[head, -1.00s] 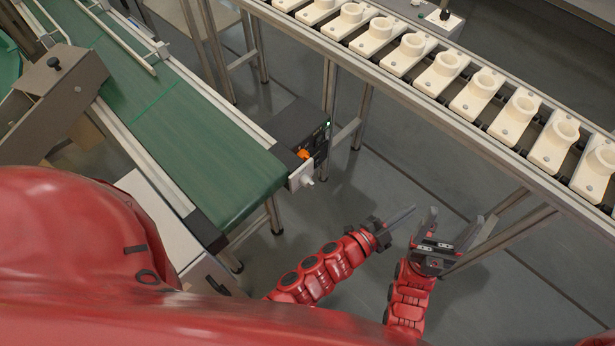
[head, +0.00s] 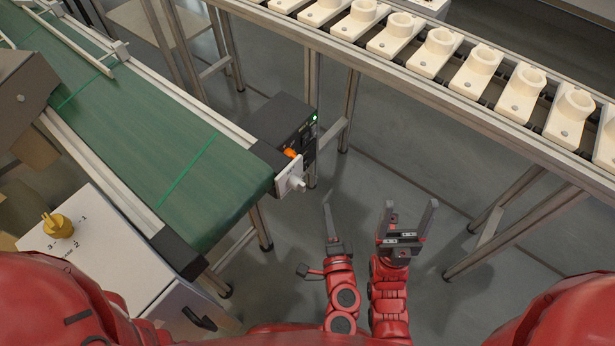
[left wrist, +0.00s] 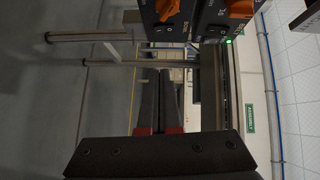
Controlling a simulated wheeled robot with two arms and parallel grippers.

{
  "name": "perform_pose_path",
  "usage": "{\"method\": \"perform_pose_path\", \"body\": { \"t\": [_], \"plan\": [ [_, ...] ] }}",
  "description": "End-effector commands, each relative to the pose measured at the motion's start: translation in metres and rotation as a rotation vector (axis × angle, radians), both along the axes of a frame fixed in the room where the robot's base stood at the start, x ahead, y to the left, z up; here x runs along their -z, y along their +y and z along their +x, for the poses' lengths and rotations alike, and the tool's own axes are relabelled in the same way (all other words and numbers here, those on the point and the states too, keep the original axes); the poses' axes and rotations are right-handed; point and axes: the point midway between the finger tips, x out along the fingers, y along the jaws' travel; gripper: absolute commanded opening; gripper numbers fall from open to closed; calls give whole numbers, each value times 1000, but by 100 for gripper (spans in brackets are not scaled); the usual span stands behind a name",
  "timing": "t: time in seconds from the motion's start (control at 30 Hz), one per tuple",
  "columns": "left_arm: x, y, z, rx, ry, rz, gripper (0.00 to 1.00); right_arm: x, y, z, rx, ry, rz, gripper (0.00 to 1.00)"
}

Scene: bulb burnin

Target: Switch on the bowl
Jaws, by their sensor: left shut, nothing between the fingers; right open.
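No bowl is recognisable in the current views. In the left wrist view, two orange knobs (left wrist: 167,9) (left wrist: 238,9) and a green light (left wrist: 229,41) show at the top. My left gripper (head: 327,205) is shut and empty, below and right of the box in the picture, apart from it. My right gripper (head: 412,212) is open and empty beside it.
A white cabinet (head: 110,245) at lower left bears a yellow knob (head: 58,225) with numbered positions. The green conveyor (head: 150,130) runs along the left. A rail line (head: 420,90) with white holders (head: 438,50) crosses the upper right. Grey floor lies between.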

Motion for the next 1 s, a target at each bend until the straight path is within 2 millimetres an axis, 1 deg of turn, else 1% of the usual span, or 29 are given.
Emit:
{"method": "perform_pose_path", "body": {
  "t": [0.23, 0.37, 0.47, 0.8, 1.0],
  "plan": [
    [0, 0, 2, 1, 2, 0, 0, 0, 0, 0, 0, 0, 0, 75],
    [2, 1, 12, 1, 2, -1, 0, 2, 0, 0, 0, 0, 0, 75],
    [3, 5, 28, -2, 1, -1, 0, 4, 0, 0, 0, 0, 0, 75],
    [10, 16, 100, -2, 2, -2, 0, 11, 0, 0, 0, 0, 0, 75],
    [13, 39, 116, -2, 3, 0, 0, 12, 0, 0, 0, 0, 0, 75]
  ]
}}
